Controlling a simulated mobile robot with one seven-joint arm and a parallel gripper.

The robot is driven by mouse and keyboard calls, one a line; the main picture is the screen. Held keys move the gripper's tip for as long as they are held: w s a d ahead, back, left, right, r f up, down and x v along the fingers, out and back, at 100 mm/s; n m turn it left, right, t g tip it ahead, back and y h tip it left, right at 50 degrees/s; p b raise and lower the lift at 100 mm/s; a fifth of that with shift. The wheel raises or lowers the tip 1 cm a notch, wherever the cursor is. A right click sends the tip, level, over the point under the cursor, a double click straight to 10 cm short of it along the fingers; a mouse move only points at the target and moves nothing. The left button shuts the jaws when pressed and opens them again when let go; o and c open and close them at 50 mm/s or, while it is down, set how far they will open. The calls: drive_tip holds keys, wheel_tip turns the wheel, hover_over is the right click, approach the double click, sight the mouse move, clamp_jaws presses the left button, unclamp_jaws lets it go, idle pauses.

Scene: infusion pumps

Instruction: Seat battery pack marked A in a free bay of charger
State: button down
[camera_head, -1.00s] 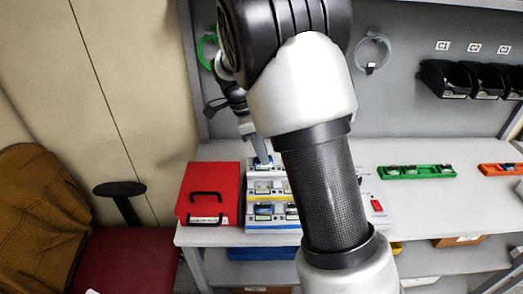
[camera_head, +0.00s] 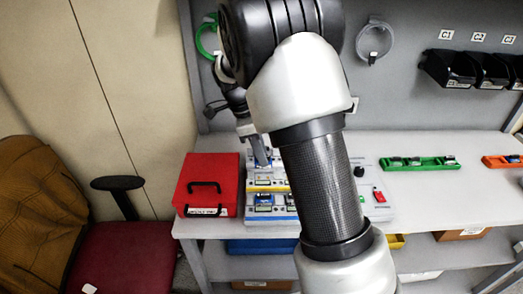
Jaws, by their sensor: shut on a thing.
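A white tiered unit with blue and yellow stripes (camera_head: 252,187), which looks like the charger, stands on the bench left of centre. Its bays hold several small dark and blue packs (camera_head: 263,199), and my arm covers its right side. My gripper (camera_head: 262,160) points down at the unit's upper tier, its grey fingers close together. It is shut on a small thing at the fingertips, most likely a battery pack. The held thing is mostly hidden, and no letter A can be read. I cannot tell whether it touches a bay.
A red case (camera_head: 207,184) stands close to the unit's left. A panel with a red switch (camera_head: 379,196) is to the right, partly behind my arm. A green tray (camera_head: 421,164) and an orange tray (camera_head: 503,161) lie farther right. Black bins (camera_head: 450,70) hang above.

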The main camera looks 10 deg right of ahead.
drive_tip(key=shift+f+b, duration=1.25)
drive_tip(key=shift+f, duration=0.7)
drive_tip(key=shift+s+f+b, duration=0.3)
drive_tip(key=shift+s+f, duration=0.1)
drive_tip(key=shift+f, duration=0.1)
drive_tip(key=c, duration=1.4)
unclamp_jaws()
drive_tip(key=shift+a, duration=0.1)
drive_tip(key=p+v, duration=0.1)
drive_tip(key=v, duration=1.8)
drive_tip(key=shift+d, duration=0.3)
drive_tip(key=shift+s, duration=0.1)
